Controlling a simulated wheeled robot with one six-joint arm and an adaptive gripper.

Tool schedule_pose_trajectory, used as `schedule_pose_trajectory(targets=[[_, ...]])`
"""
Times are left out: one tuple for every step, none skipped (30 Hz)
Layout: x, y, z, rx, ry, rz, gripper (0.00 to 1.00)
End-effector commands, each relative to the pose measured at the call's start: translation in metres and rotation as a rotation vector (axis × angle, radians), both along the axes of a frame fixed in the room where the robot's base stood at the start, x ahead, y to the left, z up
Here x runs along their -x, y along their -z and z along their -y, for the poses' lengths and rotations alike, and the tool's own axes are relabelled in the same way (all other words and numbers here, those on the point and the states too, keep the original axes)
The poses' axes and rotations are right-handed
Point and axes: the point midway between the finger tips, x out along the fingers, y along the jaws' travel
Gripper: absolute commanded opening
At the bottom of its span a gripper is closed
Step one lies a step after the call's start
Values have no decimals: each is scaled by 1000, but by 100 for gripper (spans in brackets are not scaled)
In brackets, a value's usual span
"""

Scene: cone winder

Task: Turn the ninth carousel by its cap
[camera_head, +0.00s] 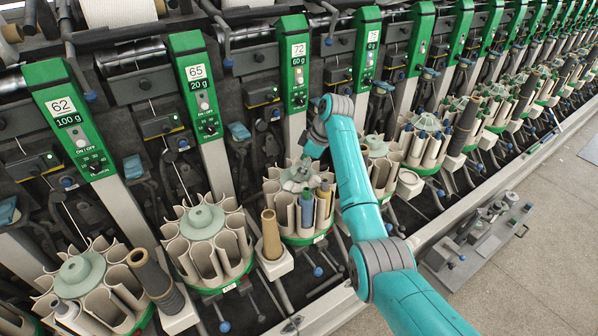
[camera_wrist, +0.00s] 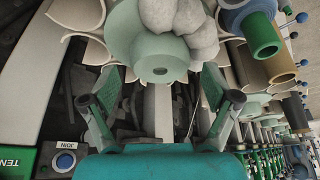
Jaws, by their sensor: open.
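The carousel (camera_head: 299,232) under the sign marked 72 has several pale tube pockets around a grey-green cap. In the wrist view the cap (camera_wrist: 158,58) is large, just beyond my gripper (camera_wrist: 161,78). The two fingers are spread wide and empty, one to each side of the cap's lower part, with no clear contact. Rounded light-grey lumps (camera_wrist: 182,22) lie against the cap's upper side; I cannot tell what they are. A blue bobbin (camera_head: 306,212) and a yellowish one (camera_head: 324,203) stand in the pockets.
The carousel under sign 65 (camera_head: 209,240) stands to the left, and a brown cone (camera_head: 271,235) stands between the two. A row of further carousels runs to the upper right. Machine posts rise close behind. Grey floor (camera_head: 540,265) is free at the right, beside a low grey fixture (camera_head: 480,235).

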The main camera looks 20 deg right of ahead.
Motion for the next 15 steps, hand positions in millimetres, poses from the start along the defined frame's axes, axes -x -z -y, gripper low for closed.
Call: schedule_pose_trajectory(targets=[[-1,7,-3,0,-1,-2,87],[-1,10,-4,0,-1,-2,87],[-2,14,-5,-1,-1,-2,87],[-3,16,-6,-1,-1,-2,87],[-3,18,-6,0,0,-1,87],[-4,20,-7,0,0,-1,87],[-4,21,-8,0,0,0,87],[-4,22,-8,0,0,0,87],[-4,23,-8,-1,0,0,87],[-5,24,-8,0,0,0,87],[-5,24,-9,0,0,0,87],[-5,24,-9,0,0,0,87],[-5,24,-9,0,0,0,87],[-5,24,-9,-1,0,0,87],[-5,24,-9,0,0,0,87]])
